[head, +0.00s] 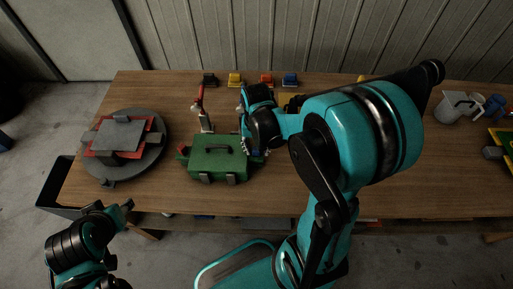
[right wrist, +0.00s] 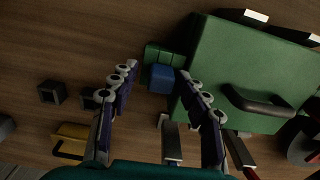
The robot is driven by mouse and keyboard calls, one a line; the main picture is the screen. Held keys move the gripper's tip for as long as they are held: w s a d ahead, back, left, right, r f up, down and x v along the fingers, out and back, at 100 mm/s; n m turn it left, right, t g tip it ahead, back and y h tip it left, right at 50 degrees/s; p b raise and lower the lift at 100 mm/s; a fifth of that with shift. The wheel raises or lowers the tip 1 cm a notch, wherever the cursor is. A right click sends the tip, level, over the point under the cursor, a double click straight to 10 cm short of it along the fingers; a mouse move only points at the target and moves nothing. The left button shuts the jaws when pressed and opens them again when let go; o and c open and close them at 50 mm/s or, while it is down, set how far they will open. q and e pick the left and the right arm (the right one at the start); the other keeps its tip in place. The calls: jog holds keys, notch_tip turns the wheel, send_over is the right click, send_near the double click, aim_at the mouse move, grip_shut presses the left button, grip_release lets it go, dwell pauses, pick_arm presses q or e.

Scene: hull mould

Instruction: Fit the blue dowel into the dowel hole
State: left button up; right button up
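The green mould box (head: 215,158) with a handle on its lid stands on the table in the head view; it also fills the upper right of the right wrist view (right wrist: 235,65). A blue dowel piece (right wrist: 164,79) shows at the box's side, against a small green block (right wrist: 160,54). Whether it sits in a hole cannot be told. My right gripper (right wrist: 158,74) is open, its fingers apart with the blue piece between and beyond their tips; in the head view it is at the box's right end (head: 250,147). My left gripper (head: 124,208) is at the table's front left, away from the box.
A round grey turntable (head: 152,165) with red and grey plates stands left. Black, yellow (head: 235,80), red and blue (head: 289,80) holders line the back. A red-handled tool (head: 199,104) stands behind the box. A grey jug (head: 452,107) is at right.

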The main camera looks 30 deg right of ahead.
notch_tip(320, 180, up, 12)
dwell(0.6)
dwell(0.5)
jog(key=s+a+n+t, duration=0.5)
jog(key=a+n+t, duration=0.1)
jog(key=a+t, duration=0.1)
jog(key=shift+r, duration=0.35)
dwell(0.7)
